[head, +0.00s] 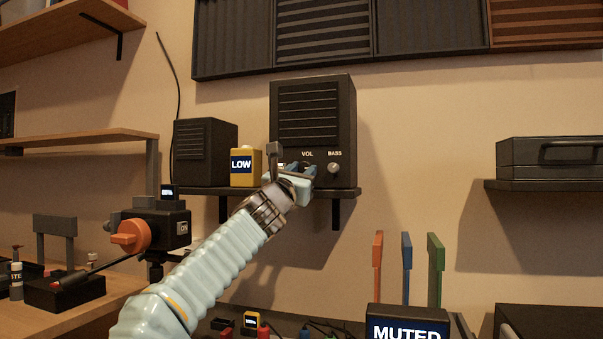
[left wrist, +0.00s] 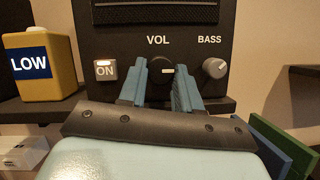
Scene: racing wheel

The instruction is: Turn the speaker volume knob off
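The speaker (head: 318,115) is a black box with a slatted grille, standing on a dark wall shelf. In the head view, the left gripper (head: 301,169) covers most of that knob. Left of it is a lit ON button (left wrist: 104,69); right of it is the grey BASS knob (left wrist: 215,68). My right gripper is not in view.
A yellow LOW container (head: 245,166) and a smaller black speaker (head: 204,152) stand left on the same shelf (head: 345,192). Below are a MUTED display (head: 407,324) and upright coloured panels (head: 406,268). An orange-knobbed device (head: 130,237) stands at left.

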